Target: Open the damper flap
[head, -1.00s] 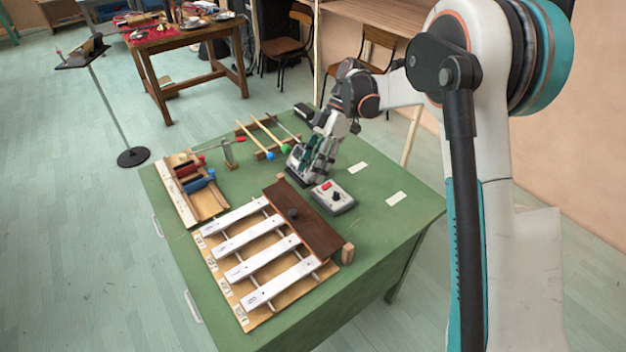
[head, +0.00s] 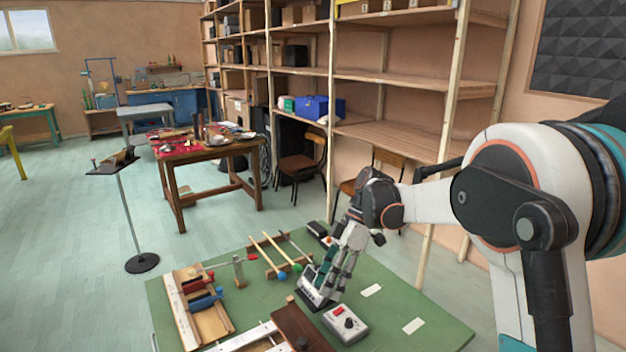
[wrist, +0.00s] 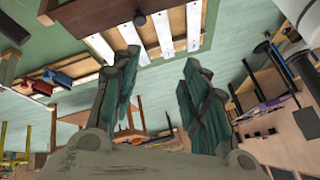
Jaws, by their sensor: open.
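The damper flap, a dark brown board (head: 293,322) with a dark round knob (head: 302,343), is cut off by the bottom edge of the head view. In the wrist view the board (wrist: 85,14) and its knob (wrist: 139,18) show at the top, lying across the ends of the pale metal bars (wrist: 165,30). My gripper (head: 316,294) is over the green table behind the flap, apart from the knob. Its two dark green fingers are spread with nothing between them in the wrist view (wrist: 161,62).
A rack with red and blue handles (head: 200,300) is at the table's left. The green table's right side (head: 430,318) is mostly clear.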

